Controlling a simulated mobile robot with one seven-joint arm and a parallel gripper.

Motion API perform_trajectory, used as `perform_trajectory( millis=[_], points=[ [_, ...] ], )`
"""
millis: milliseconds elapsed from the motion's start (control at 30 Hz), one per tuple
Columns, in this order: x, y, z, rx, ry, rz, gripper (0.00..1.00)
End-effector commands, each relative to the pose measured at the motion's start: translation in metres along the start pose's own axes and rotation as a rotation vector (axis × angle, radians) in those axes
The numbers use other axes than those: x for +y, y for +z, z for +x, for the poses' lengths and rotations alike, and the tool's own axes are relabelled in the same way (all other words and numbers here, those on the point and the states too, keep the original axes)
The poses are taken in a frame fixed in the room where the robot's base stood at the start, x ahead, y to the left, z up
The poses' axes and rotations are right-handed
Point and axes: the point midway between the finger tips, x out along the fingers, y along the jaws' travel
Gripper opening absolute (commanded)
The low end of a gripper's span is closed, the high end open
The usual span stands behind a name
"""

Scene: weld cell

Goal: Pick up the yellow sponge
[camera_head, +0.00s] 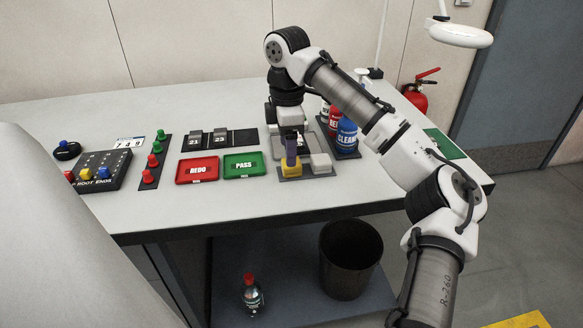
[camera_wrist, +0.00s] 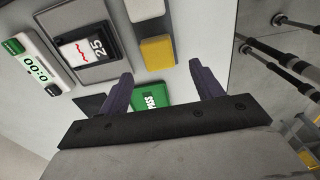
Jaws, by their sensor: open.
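The yellow sponge (camera_head: 291,169) lies on a dark flat pad (camera_head: 306,174) near the front edge of the table. A light grey block (camera_head: 320,162) sits beside it on the right. My gripper (camera_head: 291,158) is over the sponge in the head view, with a purple finger partly covering the sponge's back. In the wrist view the sponge (camera_wrist: 157,52) shows beyond the open, empty fingers (camera_wrist: 161,72), roughly in line with the gap between them. The head view does not show the height gap clearly.
Green PASS tray (camera_head: 244,165) and red REDO tray (camera_head: 197,170) lie left of the pad. A blue spray bottle (camera_head: 347,135) and other bottles stand behind right. A black bin (camera_head: 350,258) and a small bottle (camera_head: 252,294) are on the shelf below.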

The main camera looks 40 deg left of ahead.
Motion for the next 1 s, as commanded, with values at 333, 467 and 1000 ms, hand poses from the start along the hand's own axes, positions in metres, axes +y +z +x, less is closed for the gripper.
perform_trajectory(
  millis=[333,467,1000],
  points=[
    [0.001,0.003,0.045,0.0,0.0,0.0,0.65],
    [0.001,0.003,0.049,0.001,0.0,0.0,0.65],
    [0.001,0.002,0.048,0.001,0.0,0.0,0.18]
  ],
)
